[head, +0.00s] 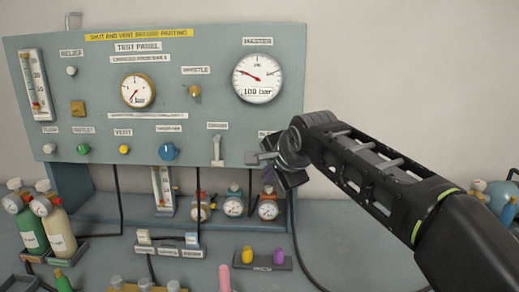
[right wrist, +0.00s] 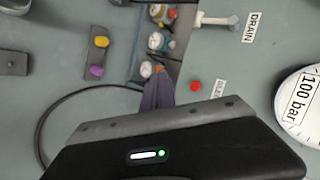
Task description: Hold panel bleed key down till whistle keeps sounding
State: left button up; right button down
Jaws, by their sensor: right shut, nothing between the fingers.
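The grey-blue test panel (head: 215,60) stands upright ahead. A brass whistle (head: 194,91) sits under its WHISTLE label at the upper middle. In the right wrist view, a small red round key (right wrist: 195,86) sits by a partly hidden label (right wrist: 219,88) that I cannot read fully. In the head view, my right gripper covers that spot. My right gripper (head: 267,166) is shut and empty in front of the panel's lower right. In the right wrist view, its fingertips (right wrist: 160,88) appear just beside the red key; contact cannot be told. My left gripper is not in view.
The drain lever (head: 217,150) is left of my right gripper. A large master gauge (head: 257,78) is above it. Small gauges (head: 268,210) stand below. Bottles (head: 27,222) are at the left, and yellow and purple knobs (head: 247,253) sit on a stand in front.

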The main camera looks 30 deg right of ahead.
jog(key=shift+s+r, duration=0.1)
jog(key=shift+r, duration=0.15)
jog(key=w+d+p, duration=0.5)
jog(key=w, duration=0.2)
jog(key=shift+d, duration=0.2)
dwell(0.4)
jog(key=shift+w, duration=0.15)
dwell(1.8)
jog(key=shift+w+d, duration=0.25)
